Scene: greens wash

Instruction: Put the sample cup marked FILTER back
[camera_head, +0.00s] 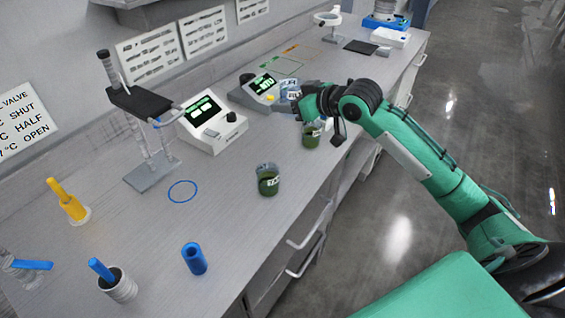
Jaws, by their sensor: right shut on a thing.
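My right gripper (303,101) is at the bench's right part, shut on a clear sample cup (288,87) beside a grey meter. The held cup shows partly; its label is too small to read surely. A cup with green liquid (311,137) stands on the bench just below and beside my right gripper, partly covered by it. Another cup with dark green liquid (268,182) stands nearer the front edge; its label is not clearly readable. My left gripper is out of view.
A white meter (212,125) and a grey meter with a lit display (258,88) stand along the wall side. A blue ring (182,191), a green outline (288,65) and an orange mark (290,49) are on the bench (225,215). A blue cylinder (194,259) stands in front.

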